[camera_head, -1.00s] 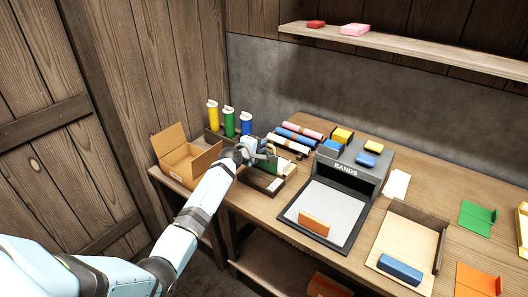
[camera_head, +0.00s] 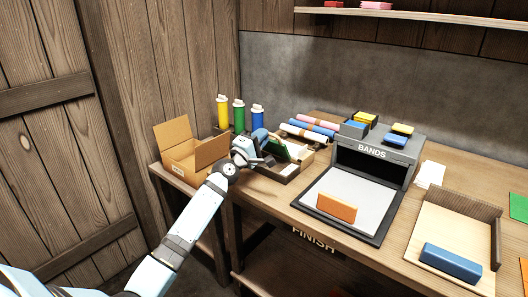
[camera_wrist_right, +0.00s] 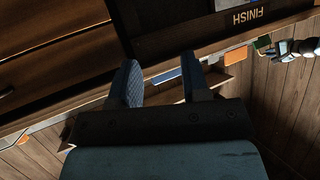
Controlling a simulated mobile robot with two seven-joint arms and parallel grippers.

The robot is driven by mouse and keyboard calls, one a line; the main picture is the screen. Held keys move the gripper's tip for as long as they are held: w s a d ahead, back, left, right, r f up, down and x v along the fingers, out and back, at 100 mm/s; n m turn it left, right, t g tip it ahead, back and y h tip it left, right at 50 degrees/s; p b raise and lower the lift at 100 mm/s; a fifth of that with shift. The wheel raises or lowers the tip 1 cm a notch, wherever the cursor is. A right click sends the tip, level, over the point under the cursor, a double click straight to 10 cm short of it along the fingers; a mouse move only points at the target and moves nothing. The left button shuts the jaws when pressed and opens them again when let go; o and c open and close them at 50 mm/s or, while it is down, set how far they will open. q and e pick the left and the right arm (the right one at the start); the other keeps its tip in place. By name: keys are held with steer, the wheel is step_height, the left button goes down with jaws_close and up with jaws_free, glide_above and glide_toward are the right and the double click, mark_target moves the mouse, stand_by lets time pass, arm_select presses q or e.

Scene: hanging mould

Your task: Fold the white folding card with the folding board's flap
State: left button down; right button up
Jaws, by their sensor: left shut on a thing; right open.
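White flat sheets (camera_head: 430,174), possibly the white folding card, lie on the table right of the grey BANDS box. A pale wooden board (camera_head: 447,222) with dark raised walls at its back and right carries a blue block (camera_head: 452,262); I cannot tell whether it is the folding board, and no flap is clear. My left gripper (camera_head: 262,147) is shut on a small green flat thing (camera_head: 291,150), tilted over a dark divided tray (camera_head: 283,172). The fingertips are small and partly hidden. My right gripper (camera_wrist_right: 162,82) is open and empty in the right wrist view.
The BANDS box (camera_head: 383,150) stands behind a black-framed grey mat (camera_head: 351,201) bearing an orange block (camera_head: 337,208). A shelf (camera_head: 420,14) hangs above.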

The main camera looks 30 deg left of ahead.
steer(key=w+a+r+t+y+b, duration=0.2)
steer(key=a+r+t+y+b, duration=0.25)
steer(key=r, duration=0.65)
arm_select(q)
steer(key=shift+s+f+t+h+b, duration=0.15)
steer(key=shift+s+f+t+b, duration=0.25)
steer(key=shift+s+f+b, duration=0.45)
steer(key=shift+s+f+t+h+b, duration=0.15)
steer(key=shift+s+f+t+b, duration=0.3)
steer(key=shift+b, duration=0.75)
arm_select(e)
steer(key=shift+n+g, duration=0.4)
steer(key=shift+g, duration=0.15)
steer(key=shift+a+f, duration=0.2)
steer(key=shift+f, duration=1)
steer(key=shift+a+f, duration=0.15)
steer(key=shift+f, duration=1)
arm_select(q)
steer(key=shift+w+f, duration=0.15)
steer(key=c, duration=1.2)
jaws_free()
steer(key=shift+w, duration=0.15)
arm_select(e)
steer(key=shift+w, duration=0.1)
